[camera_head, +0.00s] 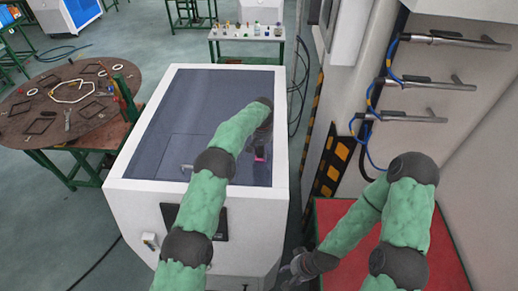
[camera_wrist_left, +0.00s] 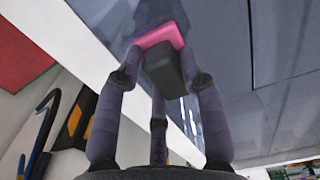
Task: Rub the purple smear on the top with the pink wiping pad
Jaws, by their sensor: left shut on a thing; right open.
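The pink wiping pad (camera_wrist_left: 160,36) has a dark grey block as its handle (camera_wrist_left: 166,72). My left gripper (camera_wrist_left: 163,88) is shut on this handle, with its fingers around it. In the head view, the pad (camera_head: 260,157) shows as a small pink patch below my left gripper (camera_head: 262,142), over the right part of the machine's dark top (camera_head: 200,105). I cannot tell whether the pad touches the top. A faint purple tint, perhaps the smear (camera_wrist_left: 150,13), shows just beyond the pad in the left wrist view. My right gripper (camera_head: 296,268) is open and empty, low at the right.
The machine's white rim (camera_head: 281,130) borders the dark top. A round brown table (camera_head: 40,110) with loose parts stands left. A small table (camera_head: 247,36) with small items stands behind. A wall with bar handles (camera_head: 405,116) and a red surface (camera_head: 340,215) lie right.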

